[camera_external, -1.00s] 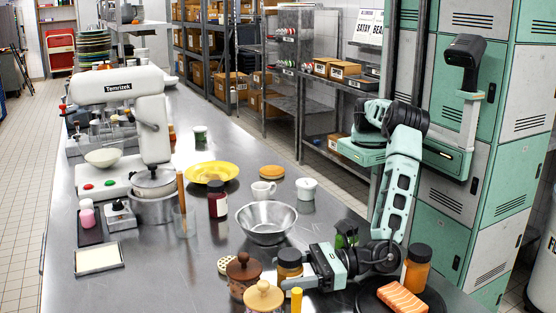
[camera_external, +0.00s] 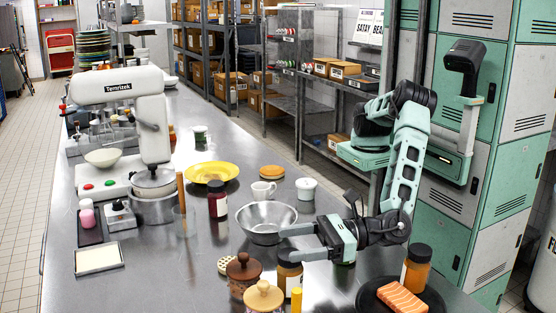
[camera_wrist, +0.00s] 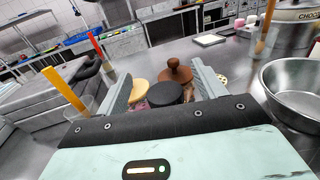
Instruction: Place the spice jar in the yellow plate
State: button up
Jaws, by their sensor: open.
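The yellow plate (camera_external: 205,180) lies empty on the steel counter, beyond the metal bowl. Two jars with black lids and orange-brown contents stand upright: a near jar (camera_external: 289,274) and a right jar (camera_external: 417,268). I cannot tell for sure which is the spice jar. My gripper (camera_external: 284,244) is open and empty, its fingers spread level above the near jar. In the wrist view a round black lid (camera_wrist: 165,94) shows below and between my fingers (camera_wrist: 165,80). The near jar is partly hidden by a finger in the external view.
A steel bowl (camera_external: 266,222) stands close by my fingers. Brown (camera_external: 243,273) and tan (camera_external: 264,297) lidded pots crowd the near jar. A dark red jar (camera_external: 217,202) and a white cup (camera_external: 263,191) stand near the plate. A salmon piece (camera_external: 402,299) lies on a dark plate.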

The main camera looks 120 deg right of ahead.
jog(key=w+d+r+n+g+p, duration=0.2)
jog(key=d+r+p, duration=0.15)
jog(key=d, duration=0.25)
jog(key=w+d+r+n+g+p, duration=0.1)
jog(key=d+r+n+g+p, duration=0.15)
jog(key=d+p, duration=0.2)
jog(key=n+y+b, duration=0.6)
jog(key=y+b, duration=0.2)
jog(key=y, duration=0.8)
send_over(285, 264)
jog(key=v, duration=0.6)
notch_tip(285, 264, down, 4)
jog(key=shift+t, duration=0.35)
notch_tip(285, 264, down, 5)
jog(key=shift+a+f+p, duration=0.1)
jog(key=shift+a+p, duration=0.1)
jog(key=shift+p, duration=0.1)
jog(key=shift+f+p+x, duration=0.2)
jog(key=shift+p+x, duration=0.1)
jog(key=shift+x, duration=0.95)
jog(key=shift+f+p+x, duration=0.15)
jog(key=shift+p+x, duration=0.15)
jog(key=shift+x, duration=0.9)
jog(key=c, duration=1.3)
jog(key=shift+r, duration=0.1)
